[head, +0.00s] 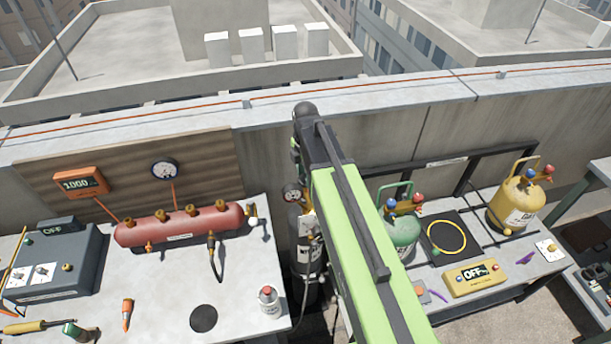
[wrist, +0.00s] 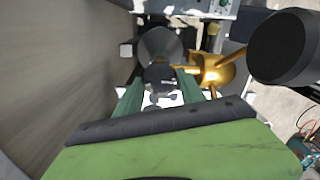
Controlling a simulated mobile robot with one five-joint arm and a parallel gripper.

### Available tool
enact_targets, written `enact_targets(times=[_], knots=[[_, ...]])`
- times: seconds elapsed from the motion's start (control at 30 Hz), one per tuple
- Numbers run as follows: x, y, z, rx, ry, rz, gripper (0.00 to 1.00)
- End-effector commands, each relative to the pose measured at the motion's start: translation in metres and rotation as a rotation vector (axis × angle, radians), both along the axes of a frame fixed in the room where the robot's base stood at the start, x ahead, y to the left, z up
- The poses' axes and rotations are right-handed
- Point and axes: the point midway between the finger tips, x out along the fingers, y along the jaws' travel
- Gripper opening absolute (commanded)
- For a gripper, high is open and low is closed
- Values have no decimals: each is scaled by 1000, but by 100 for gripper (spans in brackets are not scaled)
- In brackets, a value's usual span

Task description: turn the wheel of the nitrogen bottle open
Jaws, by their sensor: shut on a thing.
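The dark nitrogen bottle (head: 306,272) stands between the two benches in the head view, partly hidden by my arm. A round gauge (head: 292,193) sits at its top. In the wrist view a brass valve fitting (wrist: 215,70) shows just right of the fingers. My gripper (wrist: 158,82) has its two green fingers on either side of a dark piece at the bottle's top, which looks like the wheel (wrist: 158,73). The fingers are shut on it. How far it is turned cannot be told. In the head view the gripper and wheel are hidden behind my arm.
The left bench carries a red manifold (head: 180,224), a grey box (head: 55,265) and a white can (head: 269,302). The right bench holds a green cylinder (head: 402,232), a yellow cylinder (head: 516,206) and a yellow box (head: 472,278). A parapet wall (head: 390,135) runs behind.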

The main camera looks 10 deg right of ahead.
Motion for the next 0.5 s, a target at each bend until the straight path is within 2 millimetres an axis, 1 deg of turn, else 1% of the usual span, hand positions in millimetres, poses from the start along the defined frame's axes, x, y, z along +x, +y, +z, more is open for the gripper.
enact_targets(times=[0.27,0.3,0.47,0.5], knots=[[-2,0,-1,-1,6,3,5],[-2,0,-1,0,5,3,47],[-1,0,0,0,4,2,67],[-1,0,0,0,3,2,67]])
